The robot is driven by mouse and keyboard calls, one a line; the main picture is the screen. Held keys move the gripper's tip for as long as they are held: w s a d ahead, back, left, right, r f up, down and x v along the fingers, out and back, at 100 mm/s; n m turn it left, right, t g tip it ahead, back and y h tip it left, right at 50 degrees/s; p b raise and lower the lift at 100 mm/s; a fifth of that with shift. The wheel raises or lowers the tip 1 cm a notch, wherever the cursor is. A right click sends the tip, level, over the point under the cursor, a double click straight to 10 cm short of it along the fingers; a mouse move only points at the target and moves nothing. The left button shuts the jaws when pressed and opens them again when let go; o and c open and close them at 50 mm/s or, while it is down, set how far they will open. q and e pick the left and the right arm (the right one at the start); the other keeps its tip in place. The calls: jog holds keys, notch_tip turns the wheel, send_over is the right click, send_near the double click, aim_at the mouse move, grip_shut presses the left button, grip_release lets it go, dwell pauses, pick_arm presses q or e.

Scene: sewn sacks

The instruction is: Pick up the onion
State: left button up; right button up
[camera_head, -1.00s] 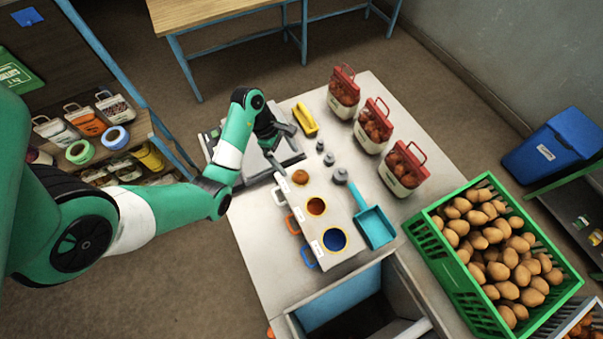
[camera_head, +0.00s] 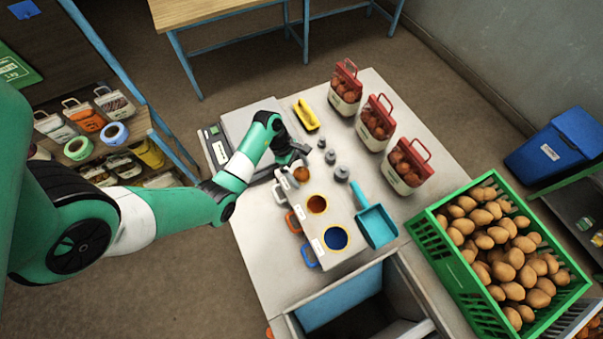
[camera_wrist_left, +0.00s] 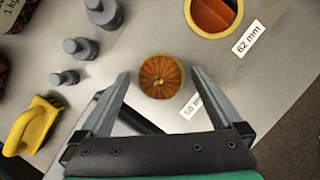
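The onion (camera_head: 302,173) is small, round and orange-brown, and sits at the 50 mm end of the white gauge board (camera_head: 318,262), whose other holes have yellow and blue rims. In the left wrist view the onion (camera_wrist_left: 161,76) lies between and just beyond the tips of my left gripper (camera_wrist_left: 158,78), with a gap on both sides. The left gripper (camera_head: 297,160) is open and empty, just above the onion in the head view. My right gripper is not in view.
Grey weights (camera_head: 331,157) and a blue scoop (camera_head: 376,222) lie right of the board. Red-topped onion sacks (camera_head: 378,122) stand behind. A yellow tool (camera_head: 306,115) lies near the scale (camera_head: 232,130). A green potato crate (camera_head: 440,250) stands at right.

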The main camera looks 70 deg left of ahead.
pick_arm(q)
grip_shut()
dwell(0.3)
